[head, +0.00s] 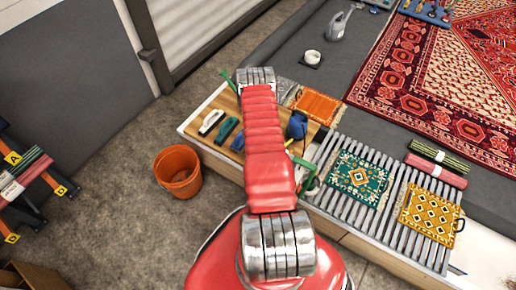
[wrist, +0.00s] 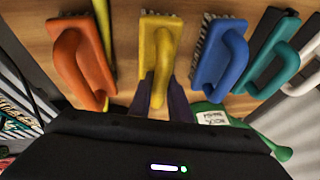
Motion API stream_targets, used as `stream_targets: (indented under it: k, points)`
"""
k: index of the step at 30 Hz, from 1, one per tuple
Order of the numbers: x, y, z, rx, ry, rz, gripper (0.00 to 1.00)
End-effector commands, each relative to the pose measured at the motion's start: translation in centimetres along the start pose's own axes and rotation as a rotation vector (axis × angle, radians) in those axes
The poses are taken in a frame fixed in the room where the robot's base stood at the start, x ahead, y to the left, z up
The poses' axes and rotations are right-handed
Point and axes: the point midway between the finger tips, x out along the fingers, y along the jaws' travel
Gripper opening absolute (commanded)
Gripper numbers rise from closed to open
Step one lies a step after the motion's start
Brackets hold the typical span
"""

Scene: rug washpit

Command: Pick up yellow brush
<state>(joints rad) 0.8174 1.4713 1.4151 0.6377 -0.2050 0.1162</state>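The yellow brush (wrist: 157,42) lies on a wooden board (wrist: 118,62) in the middle of the wrist view, its looped handle towards me. My gripper (wrist: 164,90) has its two dark fingers on either side of that handle, very close to it. I cannot tell whether the fingers press on the handle or stand just clear of it. The brush appears to rest on the board. In the head view my own arm covers the gripper and the yellow brush.
An orange brush (wrist: 82,58) lies left of the yellow one, a blue brush (wrist: 220,58) close on its right, then a teal brush (wrist: 270,55). A labelled green bottle (wrist: 212,116) is near my gripper. An orange bucket (head: 178,172) stands on the floor; small rugs lie on slats at right.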

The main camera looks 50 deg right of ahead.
Motion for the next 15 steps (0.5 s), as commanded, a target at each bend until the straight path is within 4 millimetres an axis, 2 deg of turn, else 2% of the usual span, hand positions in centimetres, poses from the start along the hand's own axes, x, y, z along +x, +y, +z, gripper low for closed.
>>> stream_targets:
  k: [4, 15]
  points:
    - [0.00, 0.01, 0.01, 0.000, 0.000, 0.000, 0.00]
    - [-0.01, 0.00, -0.01, 0.000, 0.000, 0.000, 0.00]
